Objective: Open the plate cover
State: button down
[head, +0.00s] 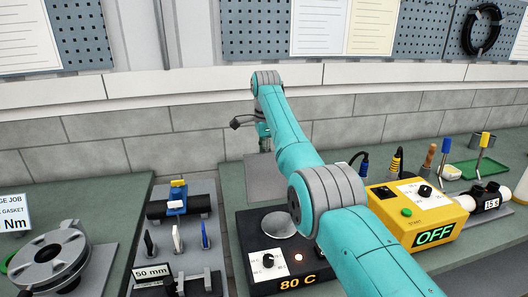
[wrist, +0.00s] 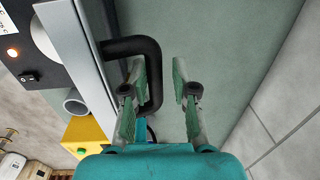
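The plate cover (head: 264,180) is a grey panel standing raised at the back of the black heater box (head: 262,250); the pale round plate (head: 279,226) shows uncovered in front of it. In the wrist view the cover (wrist: 85,50) appears nearly edge-on, with a black U-shaped handle (wrist: 152,65) sticking out on its far side. My gripper (wrist: 161,75) is open, with the handle's outer bar between its fingers, nearer the left finger. I cannot tell whether that finger touches it. In the head view my gripper (head: 265,144) is small and partly hidden behind the cover.
A yellow box (head: 420,212) reading OFF stands right of the heater. Several tools (head: 430,158) and a green tray (head: 474,169) are behind it. A grey rack (head: 180,235) and a round flange (head: 50,260) are at left. The wall rises behind the bench.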

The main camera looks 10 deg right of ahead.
jog(key=shift+w+f, duration=0.1)
jog(key=shift+w, duration=0.3)
jog(key=shift+f, duration=0.1)
jog(key=c, duration=1.1)
grip_release()
jog(key=shift+f, duration=0.1)
jog(key=shift+c, duration=0.2)
jog(key=shift+w, duration=0.2)
notch_tip(320, 180, up, 7)
jog(key=shift+s, duration=0.3)
